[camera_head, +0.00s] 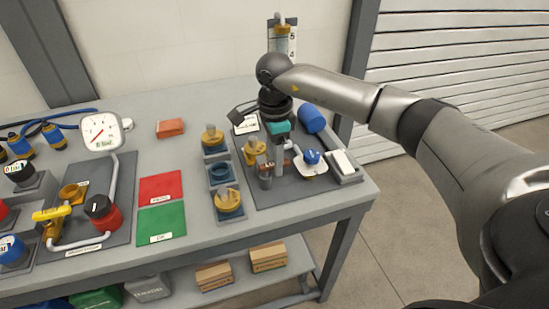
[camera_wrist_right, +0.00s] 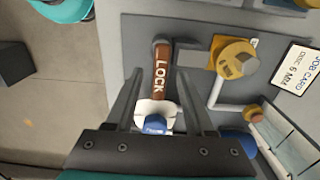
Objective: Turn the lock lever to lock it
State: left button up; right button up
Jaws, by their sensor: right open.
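The lock lever is a brown-red bar marked LOCK (camera_wrist_right: 162,72) in the right wrist view, running up to a grey round end. My right gripper (camera_wrist_right: 159,78) is open, with one finger on each side of the lever; whether they touch it I cannot tell. A blue knob on a white plate (camera_wrist_right: 155,118) shows close to the gripper's palm. In the head view my right gripper (camera_head: 277,160) points down over the right-hand grey panel (camera_head: 262,198) and hides most of the lever. My left gripper is not in view.
A yellow valve part (camera_wrist_right: 235,60) and a job card (camera_wrist_right: 296,70) lie beside the lever. A blue cylinder (camera_head: 313,118) and a grey tray with a white block (camera_head: 343,163) stand at the panel's right. Red (camera_head: 160,188) and green (camera_head: 161,224) mats lie left.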

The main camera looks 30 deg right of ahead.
jog(key=shift+c, duration=0.4)
grip_shut()
